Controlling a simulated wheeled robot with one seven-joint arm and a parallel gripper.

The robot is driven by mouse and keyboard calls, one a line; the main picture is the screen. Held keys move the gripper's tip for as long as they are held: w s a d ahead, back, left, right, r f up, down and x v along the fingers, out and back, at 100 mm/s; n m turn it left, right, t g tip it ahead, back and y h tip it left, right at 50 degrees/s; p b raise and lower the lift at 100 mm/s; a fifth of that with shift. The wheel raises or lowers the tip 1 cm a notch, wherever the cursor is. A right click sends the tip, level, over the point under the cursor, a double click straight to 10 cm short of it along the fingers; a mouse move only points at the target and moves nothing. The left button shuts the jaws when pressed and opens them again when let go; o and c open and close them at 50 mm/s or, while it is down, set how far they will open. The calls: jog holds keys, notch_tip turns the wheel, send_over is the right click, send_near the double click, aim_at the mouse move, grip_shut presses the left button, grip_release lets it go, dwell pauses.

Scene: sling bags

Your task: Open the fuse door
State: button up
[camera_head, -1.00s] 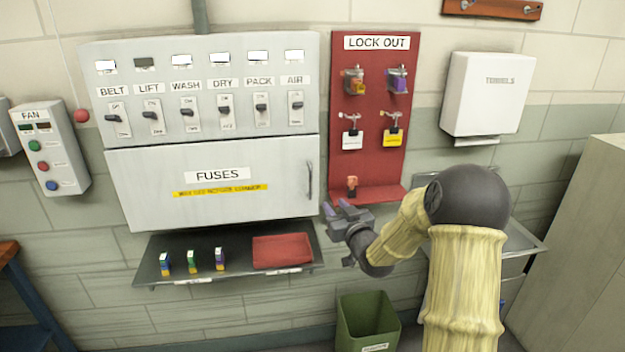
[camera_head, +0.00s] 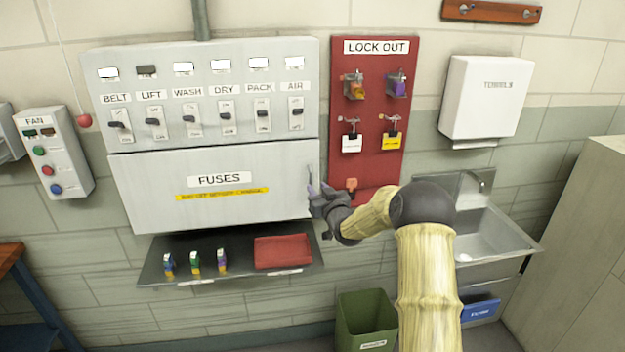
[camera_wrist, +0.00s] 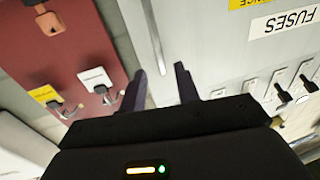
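The fuse door (camera_head: 150,195) is the wide light-grey panel marked FUSES, under the row of switches; it looks shut. Its upright handle (camera_head: 310,176) is at the door's right end, its lower part partly hidden by my gripper (camera_head: 318,190). My gripper is at the handle's lower end, its fingers apart. In the wrist view, which is turned over, my gripper (camera_wrist: 163,80) shows two dark fingers with a gap between them, near the door's edge. Part of the fuse door (camera_wrist: 210,40) fills the right there. I cannot tell whether the fingers touch the handle.
The red lock-out board (camera_head: 372,120) with locks and tags stands close right of the door. A dark shelf (camera_head: 230,283) with several fuses and a red tray (camera_head: 283,251) juts out below. A green bin (camera_head: 365,325) and a sink (camera_head: 490,235) are lower right.

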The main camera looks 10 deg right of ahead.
aim_at(311, 180)
jog(key=shift+w+a+p, duration=0.25)
jog(key=shift+w+p, duration=0.1)
jog(key=shift+w, duration=0.9)
jog(key=shift+w+a+p, duration=0.25)
jog(key=shift+w+p, duration=0.1)
jog(key=shift+w, duration=0.9)
grip_shut()
